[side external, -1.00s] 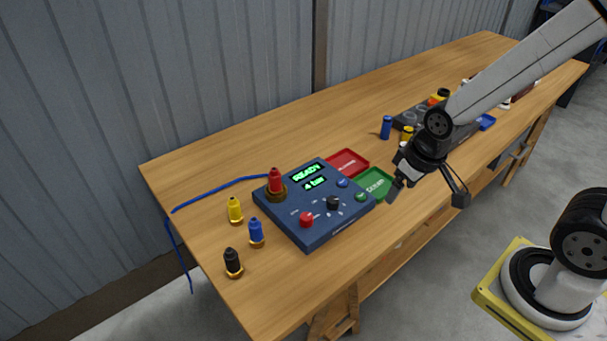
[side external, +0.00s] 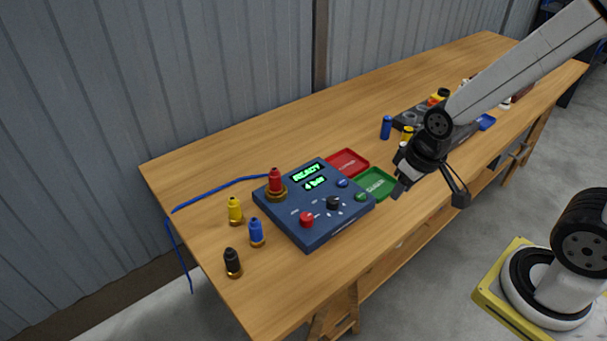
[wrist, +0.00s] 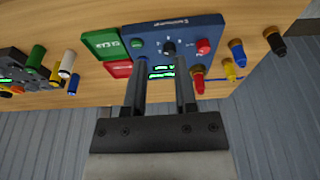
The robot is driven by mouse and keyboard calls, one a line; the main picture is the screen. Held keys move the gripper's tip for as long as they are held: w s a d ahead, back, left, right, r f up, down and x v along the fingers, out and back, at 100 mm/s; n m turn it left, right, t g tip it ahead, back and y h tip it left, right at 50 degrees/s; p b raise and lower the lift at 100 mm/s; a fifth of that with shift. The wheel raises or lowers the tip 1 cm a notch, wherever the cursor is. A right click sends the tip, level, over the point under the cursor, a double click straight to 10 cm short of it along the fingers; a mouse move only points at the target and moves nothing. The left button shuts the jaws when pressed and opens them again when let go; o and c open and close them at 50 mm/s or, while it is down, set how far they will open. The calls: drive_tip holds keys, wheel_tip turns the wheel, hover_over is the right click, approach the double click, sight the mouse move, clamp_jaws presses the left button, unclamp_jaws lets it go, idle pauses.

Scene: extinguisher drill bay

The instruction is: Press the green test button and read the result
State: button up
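The blue test unit (side external: 330,222) sits on the bench. Its display (side external: 307,173) reads "READY" in green, with "4 bar" below. The green button (side external: 361,197) is on the unit's right corner and also shows in the wrist view (wrist: 137,43). A red extinguisher (side external: 276,181) stands upright in the unit's brass socket; it shows in the wrist view too (wrist: 198,80). My gripper (side external: 398,190) is above the bench to the right of the green button, apart from it. In the wrist view, its fingers (wrist: 161,64) are apart with nothing between them.
A green tray (side external: 388,176) and a red tray (side external: 358,157) lie beside the unit. The unit has a red knob (side external: 306,219) and a black dial (side external: 333,203). Yellow (side external: 235,211), blue (side external: 256,233) and black (side external: 232,263) extinguishers stand to its left. A blue hose (side external: 215,192) lies behind.

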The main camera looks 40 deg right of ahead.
clamp_jaws()
idle(1.4)
